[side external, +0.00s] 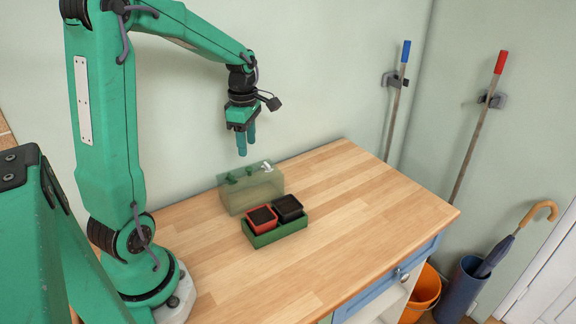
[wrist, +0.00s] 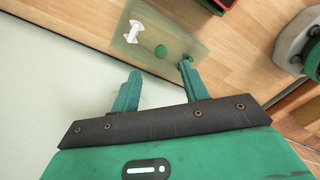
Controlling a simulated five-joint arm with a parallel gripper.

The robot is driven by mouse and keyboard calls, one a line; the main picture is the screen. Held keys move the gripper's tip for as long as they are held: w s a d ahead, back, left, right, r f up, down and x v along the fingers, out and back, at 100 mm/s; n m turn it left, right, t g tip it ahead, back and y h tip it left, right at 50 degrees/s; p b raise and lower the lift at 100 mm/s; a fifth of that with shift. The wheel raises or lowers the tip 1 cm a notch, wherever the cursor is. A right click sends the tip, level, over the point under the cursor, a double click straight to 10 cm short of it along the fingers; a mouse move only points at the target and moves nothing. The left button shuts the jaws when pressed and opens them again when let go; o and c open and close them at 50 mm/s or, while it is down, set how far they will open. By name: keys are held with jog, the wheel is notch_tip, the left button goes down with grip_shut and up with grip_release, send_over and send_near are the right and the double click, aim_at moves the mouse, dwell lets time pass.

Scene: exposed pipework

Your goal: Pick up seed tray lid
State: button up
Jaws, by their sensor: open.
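The seed tray lid (side external: 250,193) is a see-through greenish box standing on the wooden worktop near the wall. A white piece and dark green bits show at its top. In the wrist view the lid (wrist: 188,35) lies beyond my fingers, with its white piece to the left and a round green spot near the middle. My gripper (side external: 246,146) is open and empty, pointing down above the lid with a gap between. In the wrist view my gripper (wrist: 160,69) has its two fingers apart; the right fingertip overlaps the lid's near edge in the picture.
A green tray (side external: 280,233) holding a red pot (side external: 262,218) and a black pot (side external: 288,208) stands just in front of the lid. The wall (side external: 320,90) is close behind. The worktop (side external: 370,205) is clear to the right.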

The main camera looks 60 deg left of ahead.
aim_at(249, 168)
jog(key=shift+f, duration=3.55)
grip_shut()
